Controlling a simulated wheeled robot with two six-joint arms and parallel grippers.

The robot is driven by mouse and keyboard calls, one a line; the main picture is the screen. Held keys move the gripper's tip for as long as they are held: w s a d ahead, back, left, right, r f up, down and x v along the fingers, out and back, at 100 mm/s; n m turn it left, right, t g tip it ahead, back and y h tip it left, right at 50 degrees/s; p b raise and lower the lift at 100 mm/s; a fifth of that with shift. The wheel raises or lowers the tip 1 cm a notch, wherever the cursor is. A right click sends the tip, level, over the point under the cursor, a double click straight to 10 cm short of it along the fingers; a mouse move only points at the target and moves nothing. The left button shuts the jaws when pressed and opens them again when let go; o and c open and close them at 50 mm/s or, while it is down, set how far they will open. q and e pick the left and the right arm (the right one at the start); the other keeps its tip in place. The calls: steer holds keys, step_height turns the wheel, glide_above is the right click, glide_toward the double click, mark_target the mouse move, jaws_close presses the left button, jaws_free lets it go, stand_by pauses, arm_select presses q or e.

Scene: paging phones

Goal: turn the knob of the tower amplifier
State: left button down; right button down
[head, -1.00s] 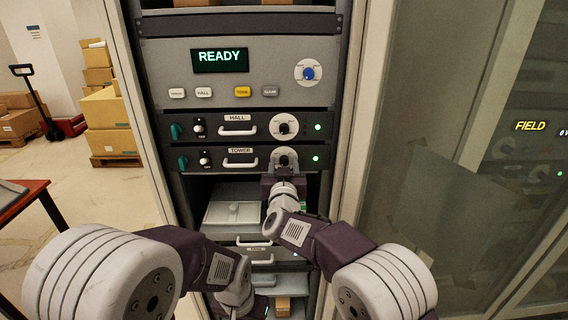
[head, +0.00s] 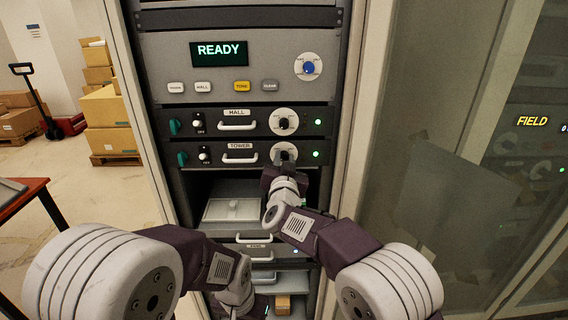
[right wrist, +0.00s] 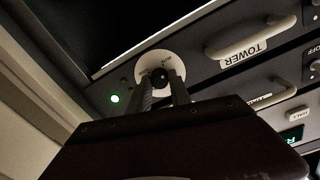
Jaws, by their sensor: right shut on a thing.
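The tower amplifier (head: 195,158) is the lower of two dark panels in the rack, with a label reading TOWER, a white handle and a lit green lamp. Its black knob (right wrist: 160,77) sits on a round white dial at the panel's right. My right gripper (head: 284,163) is at this dial and hides part of it in the head view. In the right wrist view its two fingers (right wrist: 163,92) stand on either side of the knob, shut on it. My left arm reaches low in front of the rack; its gripper's fingers are not visible.
The hall amplifier (head: 195,123), with a similar knob, is just above. Above that is a grey panel (head: 275,50) with a READY display, several buttons and a blue knob. A glass door (head: 440,170) stands at the right. A shelf with a grey lidded box (head: 233,210) is below.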

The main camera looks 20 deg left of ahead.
steer(key=m+b, duration=0.2)
steer(key=m, duration=0.2)
steer(key=shift+f+m, duration=0.1)
steer(key=shift+m, duration=0.2)
steer(key=m+b, duration=0.4)
steer(key=m, duration=0.3)
steer(key=shift+d+m, duration=0.1)
steer(key=shift+m, duration=0.3)
steer(key=m+b, duration=0.2)
steer(key=m, duration=0.1)
steer(key=shift+f+m, duration=0.1)
steer(key=shift+m, duration=0.2)
steer(key=m+b, duration=0.2)
steer(key=m, duration=0.1)
steer(key=shift+m+y, duration=0.3)
steer(key=shift+y, duration=0.1)
steer(key=m+b, duration=0.2)
steer(key=m, duration=0.2)
steer(key=m+b, duration=0.2)
steer(key=m, duration=0.2)
steer(key=shift+m, duration=0.3)
steer(key=shift+m+b, duration=0.7)
steer(key=shift+m, duration=1)
